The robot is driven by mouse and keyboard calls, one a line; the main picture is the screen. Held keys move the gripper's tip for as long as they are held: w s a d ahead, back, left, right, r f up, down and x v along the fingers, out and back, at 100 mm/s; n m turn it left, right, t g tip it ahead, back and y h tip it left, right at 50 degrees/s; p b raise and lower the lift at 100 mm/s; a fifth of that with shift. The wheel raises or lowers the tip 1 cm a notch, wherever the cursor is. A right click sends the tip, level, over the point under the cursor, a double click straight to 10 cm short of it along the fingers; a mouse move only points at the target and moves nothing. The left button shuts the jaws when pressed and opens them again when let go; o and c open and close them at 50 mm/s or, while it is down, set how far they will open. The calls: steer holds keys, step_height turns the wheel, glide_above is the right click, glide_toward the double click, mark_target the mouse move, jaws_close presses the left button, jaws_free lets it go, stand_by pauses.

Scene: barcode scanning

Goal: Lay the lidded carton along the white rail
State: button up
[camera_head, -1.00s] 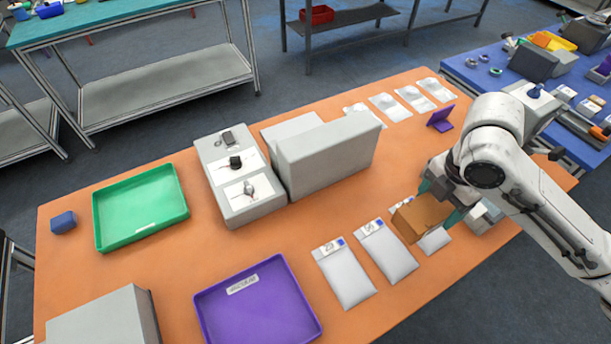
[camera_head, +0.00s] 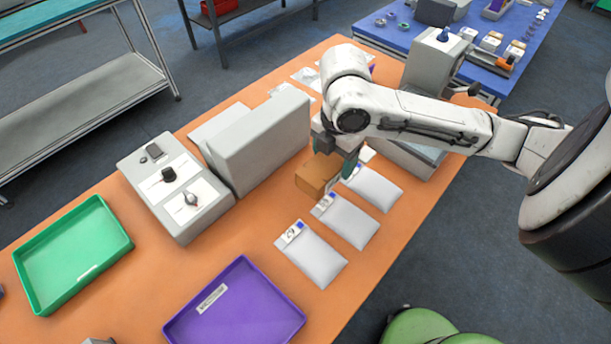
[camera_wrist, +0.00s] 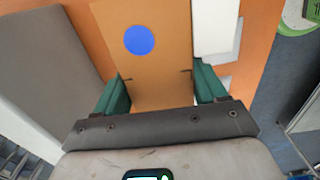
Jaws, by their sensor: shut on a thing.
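The brown carton (camera_head: 318,174) is between the fingers of my gripper (camera_head: 335,160), beside the grey upright block and the row of white packets. In the wrist view the carton (camera_wrist: 140,75) fills the middle, with a round blue spot on its face. The green fingers of my gripper (camera_wrist: 163,88) lie along its two sides, shut on it. Whether the carton touches the table is hard to tell. Its lid cannot be made out. I cannot make out a white rail for certain in either view.
A grey upright block (camera_head: 262,140) stands left of the carton. White packets (camera_head: 312,255) lie in front. A purple tray (camera_head: 235,310) and a green tray (camera_head: 72,255) are at the left. Open orange table (camera_head: 245,222) lies between block and packets.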

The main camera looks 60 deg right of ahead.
steer(key=w+f+b, duration=0.1)
steer(key=w+f, duration=0.1)
steer(key=w+f+b, duration=0.1)
steer(key=w+f, duration=0.1)
steer(key=w+a+f+b, duration=0.1)
steer(key=f, duration=0.1)
steer(key=shift+w+f+b, duration=0.2)
steer(key=shift+w+b, duration=0.1)
steer(key=shift+w, duration=0.1)
step_height(320, 180, down, 3)
steer(key=shift+w+f+b, duration=0.1)
steer(key=shift+w+b, duration=0.05)
steer(key=shift+b, duration=1.1)
steer(key=shift+f, duration=0.15)
steer(key=o, duration=1)
